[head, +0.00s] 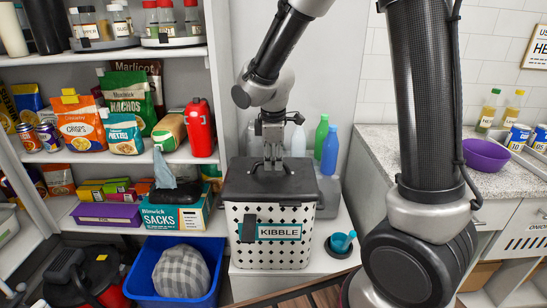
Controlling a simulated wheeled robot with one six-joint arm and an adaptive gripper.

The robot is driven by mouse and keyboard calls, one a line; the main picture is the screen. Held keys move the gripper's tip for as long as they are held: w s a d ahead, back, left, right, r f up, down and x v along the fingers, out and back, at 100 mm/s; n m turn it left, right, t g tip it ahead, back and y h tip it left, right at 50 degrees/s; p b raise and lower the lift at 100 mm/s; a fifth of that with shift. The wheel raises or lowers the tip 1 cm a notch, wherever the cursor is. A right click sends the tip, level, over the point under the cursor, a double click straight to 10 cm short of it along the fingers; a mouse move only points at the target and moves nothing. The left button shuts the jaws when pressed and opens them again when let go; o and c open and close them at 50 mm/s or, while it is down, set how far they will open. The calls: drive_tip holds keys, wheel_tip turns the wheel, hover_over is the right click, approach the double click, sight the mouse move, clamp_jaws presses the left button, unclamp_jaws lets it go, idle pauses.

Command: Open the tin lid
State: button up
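The tin is a white bin with a black lattice pattern and a KIBBLE label (290,250), standing upright on a white surface. Its dark grey lid (305,188) lies flat on top and looks closed. A dark handle (257,168) shows on the lid's top. My gripper (272,166) points straight down at the middle of the lid, with its fingertips at the handle. The fingers overlap the handle in this view, so I cannot tell if they are shut on it. A dark clip (248,228) shows on the tin's front.
Shelves on the left hold food bags (128,100), a red bottle (200,127) and a sacks box (178,217). Green (321,135) and blue (330,150) bottles stand behind the tin.

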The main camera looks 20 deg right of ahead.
clamp_jaws()
drive_tip(key=shift+r, duration=0.1)
